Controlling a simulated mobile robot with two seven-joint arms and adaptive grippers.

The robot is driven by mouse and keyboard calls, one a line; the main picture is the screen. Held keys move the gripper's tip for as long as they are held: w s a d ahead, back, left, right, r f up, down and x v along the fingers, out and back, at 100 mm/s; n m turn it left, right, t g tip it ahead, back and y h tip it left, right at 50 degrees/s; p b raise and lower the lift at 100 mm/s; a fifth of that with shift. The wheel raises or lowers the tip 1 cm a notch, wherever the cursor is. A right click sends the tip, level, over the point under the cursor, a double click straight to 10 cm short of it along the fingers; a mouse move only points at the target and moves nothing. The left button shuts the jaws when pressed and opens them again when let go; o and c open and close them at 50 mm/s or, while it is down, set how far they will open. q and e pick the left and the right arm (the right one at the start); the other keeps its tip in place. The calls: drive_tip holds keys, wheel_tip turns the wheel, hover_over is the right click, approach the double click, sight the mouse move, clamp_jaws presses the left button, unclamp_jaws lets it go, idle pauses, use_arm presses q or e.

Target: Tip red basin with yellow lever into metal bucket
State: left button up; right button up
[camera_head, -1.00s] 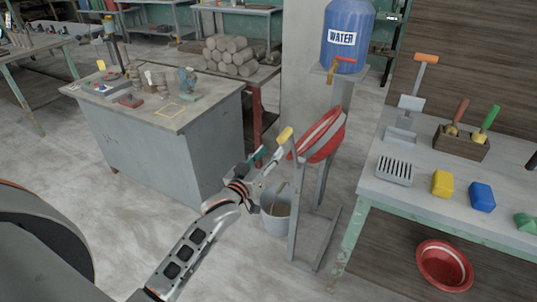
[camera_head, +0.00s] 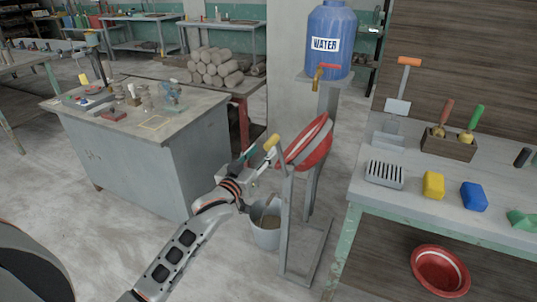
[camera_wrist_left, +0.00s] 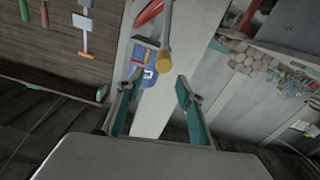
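The red basin (camera_head: 312,150) with a pale band hangs tilted in a grey metal stand (camera_head: 287,225). Its lever ends in a yellow grip (camera_head: 271,142) on the left side. The metal bucket (camera_head: 266,237) stands on the floor left of the stand, below the basin, with brownish contents. My left gripper (camera_head: 252,160) is just left of and slightly below the yellow grip. In the left wrist view, its teal fingers (camera_wrist_left: 158,90) are apart with nothing between them. The yellow grip (camera_wrist_left: 163,63) shows beyond the fingertips, not touching them. My right gripper is not in view.
A blue water barrel (camera_head: 331,42) with a tap stands behind the basin. A workbench (camera_head: 410,192) with tools and coloured blocks is at right, another red basin (camera_head: 440,270) below it. A grey cabinet (camera_head: 150,165) is at left. Floor is open in front of the cabinet.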

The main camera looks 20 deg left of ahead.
sight(273, 140)
use_arm(q)
drive_tip(key=w+f+m+b, duration=0.1)
drive_tip(key=w+f+b, duration=0.1)
drive_tip(key=b, duration=0.1)
drive_tip(key=shift+m, duration=0.3)
drive_tip(key=shift+w+r, duration=0.25)
drive_tip(key=shift+w, duration=0.15)
drive_tip(key=w+b, duration=0.1)
drive_tip(key=w, duration=0.6)
drive_tip(key=shift+w+d+r, duration=0.1)
drive_tip(key=shift+w, duration=0.05)
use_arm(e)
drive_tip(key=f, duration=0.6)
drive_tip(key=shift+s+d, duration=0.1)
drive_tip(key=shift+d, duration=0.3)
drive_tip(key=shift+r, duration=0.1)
use_arm(q)
clamp_jaws()
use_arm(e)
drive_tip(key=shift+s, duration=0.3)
